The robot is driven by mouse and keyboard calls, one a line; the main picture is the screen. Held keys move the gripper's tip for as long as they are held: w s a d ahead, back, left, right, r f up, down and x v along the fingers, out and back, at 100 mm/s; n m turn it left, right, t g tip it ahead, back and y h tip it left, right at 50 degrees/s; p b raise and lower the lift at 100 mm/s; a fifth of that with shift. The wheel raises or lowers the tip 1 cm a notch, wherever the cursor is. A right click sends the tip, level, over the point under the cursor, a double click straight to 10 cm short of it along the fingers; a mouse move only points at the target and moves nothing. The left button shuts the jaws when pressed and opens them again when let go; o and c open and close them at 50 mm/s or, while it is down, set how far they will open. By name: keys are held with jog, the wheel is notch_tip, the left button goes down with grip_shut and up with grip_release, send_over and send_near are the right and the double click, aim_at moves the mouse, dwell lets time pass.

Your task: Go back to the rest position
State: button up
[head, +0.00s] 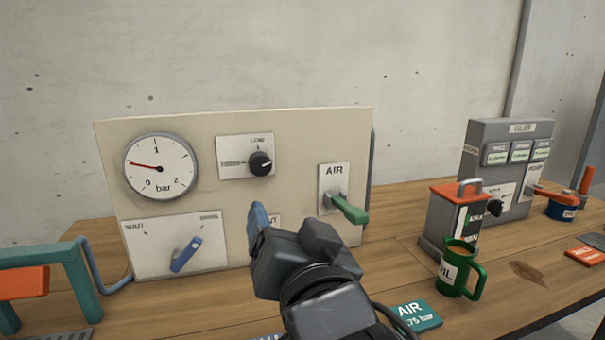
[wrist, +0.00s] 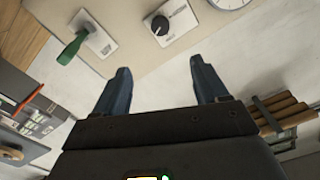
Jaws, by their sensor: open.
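My gripper (head: 262,222) is in front of the lower middle of the beige air panel (head: 292,130) in the head view, partly hidden behind my wrist. In the wrist view its two blue fingers (wrist: 158,88) are apart with nothing between them.
To the right on the wooden table (head: 510,308) stand a grey and orange oil can (head: 455,215), a green mug (head: 458,270) and a grey oiler box (head: 510,160). A teal AIR card (head: 417,316) lies in front. A teal and orange frame (head: 75,283) stands at left.

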jog(key=s+d+f+n+g+h, duration=0.1)
jog(key=s+d+f, duration=0.7)
jog(key=f, duration=0.2)
jog(key=s+d+f+n+h, duration=0.1)
jog(key=s+d+f, duration=0.6)
jog(key=f, duration=0.2)
jog(key=s+d+h, duration=0.1)
jog(key=s+d, duration=0.3)
jog(key=s, duration=0.8)
jog(key=s+d+f+g+h, duration=0.1)
jog(key=s+d, duration=0.3)
jog(key=s, duration=0.8)
jog(key=shift+d+g+h, duration=0.25)
jog(key=shift+g+h, duration=0.05)
jog(key=shift+h, duration=0.2)
jog(key=shift+s+f, duration=0.1)
